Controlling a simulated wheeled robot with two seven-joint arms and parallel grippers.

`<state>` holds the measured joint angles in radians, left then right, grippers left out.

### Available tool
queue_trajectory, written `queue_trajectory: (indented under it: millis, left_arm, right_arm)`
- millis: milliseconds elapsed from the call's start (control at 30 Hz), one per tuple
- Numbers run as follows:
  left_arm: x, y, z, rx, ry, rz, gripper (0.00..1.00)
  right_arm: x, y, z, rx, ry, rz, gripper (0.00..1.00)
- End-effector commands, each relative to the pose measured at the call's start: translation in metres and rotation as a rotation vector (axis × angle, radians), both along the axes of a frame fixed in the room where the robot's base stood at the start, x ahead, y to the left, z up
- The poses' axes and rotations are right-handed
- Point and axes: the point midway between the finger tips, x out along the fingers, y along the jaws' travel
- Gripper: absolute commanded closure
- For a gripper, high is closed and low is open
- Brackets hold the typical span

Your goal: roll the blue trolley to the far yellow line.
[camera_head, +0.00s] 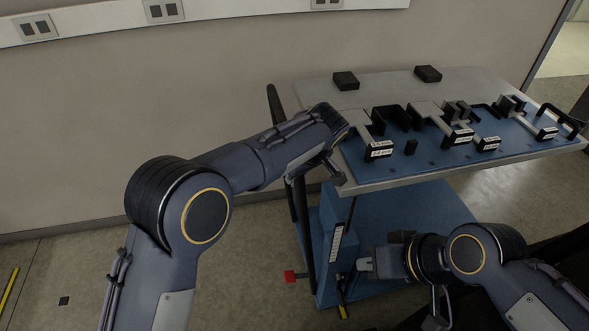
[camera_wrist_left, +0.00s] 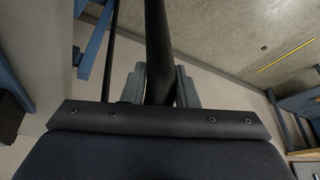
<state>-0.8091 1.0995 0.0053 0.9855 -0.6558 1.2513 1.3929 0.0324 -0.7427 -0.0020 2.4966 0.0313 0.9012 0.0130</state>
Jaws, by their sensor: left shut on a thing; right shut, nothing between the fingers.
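The blue trolley (camera_head: 400,212) stands right of centre in the head view, with a grey-edged top and a blue lower shelf. Its black handle (camera_head: 275,104) rises at its left end, partly hidden by my left arm. In the left wrist view my left gripper (camera_wrist_left: 161,88) is shut on the black handle bar (camera_wrist_left: 157,35). My right gripper (camera_head: 364,264) is shut and empty, low beside the trolley. A yellow line (camera_head: 9,291) lies on the floor at the left edge, and a yellow line shows in the left wrist view (camera_wrist_left: 285,56). Which line is the far one cannot be told.
Black blocks (camera_head: 346,80) and labelled fixtures (camera_head: 379,150) sit on the trolley top. The wall (camera_head: 150,110) runs behind, with a socket rail (camera_head: 230,10). Floor at the lower left is mostly clear.

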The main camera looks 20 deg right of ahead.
Motion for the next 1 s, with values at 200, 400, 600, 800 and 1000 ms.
queue_trajectory:
  millis: [200, 400, 600, 800, 1000]
  left_arm:
    - [-0.009, -0.045, 0.003, -0.026, 0.002, -0.027, 1.0]
    - [-0.009, -0.069, 0.004, -0.022, 0.004, -0.024, 1.0]
    - [-0.01, -0.091, 0.004, -0.013, 0.006, -0.019, 1.0]
    - [-0.009, -0.112, 0.004, -0.017, 0.006, -0.017, 1.0]
    - [-0.01, -0.121, 0.001, -0.021, 0.003, -0.018, 1.0]
  right_arm:
    - [0.0, 0.0, 0.027, 0.0, 0.0, 0.0, 1.0]
    - [0.0, 0.0, 0.051, 0.0, 0.0, 0.0, 1.0]
    - [0.0, 0.0, 0.078, 0.0, 0.0, 0.0, 1.0]
    - [0.0, 0.0, 0.102, 0.0, 0.0, 0.0, 1.0]
    - [0.0, 0.001, 0.11, 0.0, 0.0, 0.0, 1.0]
